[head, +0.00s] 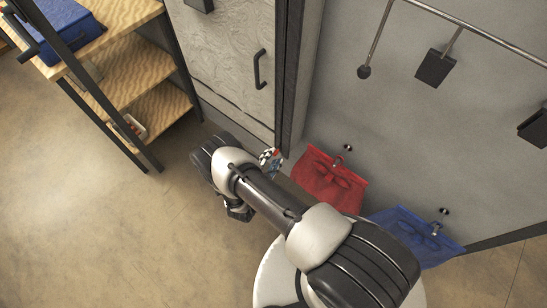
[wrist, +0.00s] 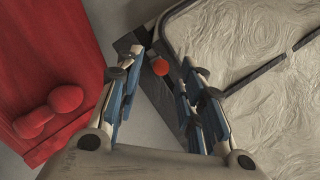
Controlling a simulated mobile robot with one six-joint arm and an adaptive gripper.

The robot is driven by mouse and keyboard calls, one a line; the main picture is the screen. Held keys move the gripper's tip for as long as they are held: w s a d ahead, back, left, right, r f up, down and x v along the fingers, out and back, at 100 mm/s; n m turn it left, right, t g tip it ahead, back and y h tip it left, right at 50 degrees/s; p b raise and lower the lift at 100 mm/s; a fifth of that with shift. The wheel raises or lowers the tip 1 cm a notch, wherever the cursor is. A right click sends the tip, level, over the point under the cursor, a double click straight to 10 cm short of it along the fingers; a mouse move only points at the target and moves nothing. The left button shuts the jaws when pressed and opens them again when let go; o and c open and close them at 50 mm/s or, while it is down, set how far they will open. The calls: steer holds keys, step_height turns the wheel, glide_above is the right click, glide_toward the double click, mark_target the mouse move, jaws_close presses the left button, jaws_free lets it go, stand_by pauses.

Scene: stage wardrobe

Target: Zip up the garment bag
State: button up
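My gripper (wrist: 163,64) is open in the wrist view, its two blue-padded fingers apart. A small orange-red ball-shaped piece (wrist: 160,66) shows between the fingertips; I cannot tell whether they touch it. A cream, wrinkle-textured panel with dark trim (wrist: 265,110) lies to the right, partly behind the right finger. It appears to be the upright textured panel (head: 228,55) in the head view. I cannot clearly tell whether it is the garment bag, nor make out zip teeth. In the head view my arm hides most of the gripper.
A red cloth piece (head: 322,182) hangs right of the panel and fills the wrist view's left (wrist: 55,70). A blue one (head: 410,238) hangs farther right. A wooden shelf unit (head: 130,75) stands left. A metal rail (head: 480,35) crosses the upper right. Floor at lower left is clear.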

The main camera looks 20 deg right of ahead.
mark_target(276, 152)
steer(key=shift+x, duration=1.1)
steer(key=shift+c, duration=0.5)
jaws_close()
